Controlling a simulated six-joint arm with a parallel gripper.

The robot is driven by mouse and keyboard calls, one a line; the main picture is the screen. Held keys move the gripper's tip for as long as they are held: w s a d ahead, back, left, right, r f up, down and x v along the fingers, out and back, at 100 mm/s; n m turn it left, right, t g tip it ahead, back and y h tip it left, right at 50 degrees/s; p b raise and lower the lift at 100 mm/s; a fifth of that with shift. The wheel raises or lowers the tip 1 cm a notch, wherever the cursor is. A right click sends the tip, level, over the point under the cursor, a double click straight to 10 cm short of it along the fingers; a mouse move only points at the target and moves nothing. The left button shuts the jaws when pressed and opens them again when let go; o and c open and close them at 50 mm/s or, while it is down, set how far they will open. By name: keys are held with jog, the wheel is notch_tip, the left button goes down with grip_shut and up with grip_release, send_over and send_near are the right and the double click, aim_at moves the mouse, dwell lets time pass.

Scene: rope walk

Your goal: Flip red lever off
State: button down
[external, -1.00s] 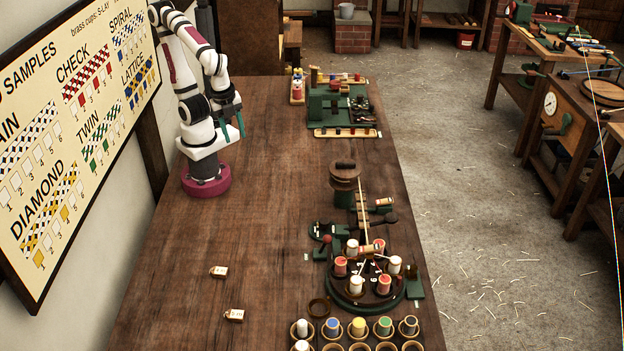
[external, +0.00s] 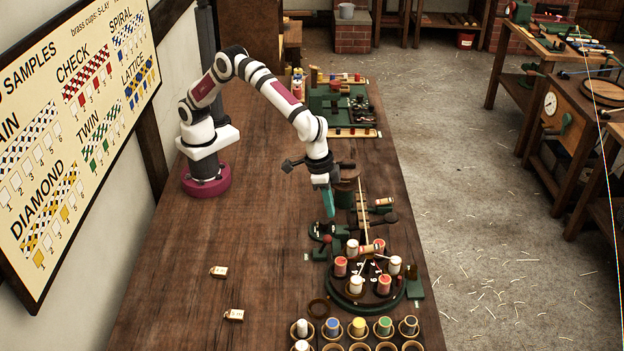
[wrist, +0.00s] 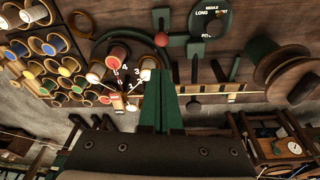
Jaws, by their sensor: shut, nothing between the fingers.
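A small red ball knob (wrist: 161,40) sits on a green bracket in the wrist view, and I take it to be the red lever. In the external view a small red spot (external: 327,239) shows on the green fitting left of the bobbin disc. Whether the lever is on or off is too small to tell. My gripper (external: 328,207) points down above the bench, a little above and behind that fitting. Its green fingers are shut together and empty, also in the wrist view (wrist: 160,78). They look apart from the knob.
A round dark disc (external: 352,303) carries red and white bobbins just in front. A wooden spool (external: 343,174) stands beside my gripper. A labelled dial (wrist: 212,18) is beside the knob. Cups of coloured bobbins (external: 358,328) line the front. The bench's left half (external: 235,230) is mostly clear.

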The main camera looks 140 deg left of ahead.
aim_at(324, 239)
jog(key=x, duration=1)
jog(key=shift+s, duration=0.1)
jog(key=shift+s+d+r, duration=0.3)
jog(key=shift+s+d, duration=0.05)
jog(key=shift+s+d+r, duration=0.2)
jog(key=shift+s+d, duration=0.2)
jog(key=shift+s+d+r, duration=0.1)
jog(key=shift+s+d, duration=0.45)
jog(key=shift+d, duration=0.05)
jog(key=shift+s+d, duration=0.45)
jog(key=shift+s, duration=0.05)
jog(key=shift+s+d+f, duration=0.25)
jog(key=shift+s+d, duration=0.25)
jog(key=s+d+r, duration=0.4)
jog(key=s+r, duration=0.1)
jog(key=r, duration=0.2)
jog(key=shift+d, duration=0.25)
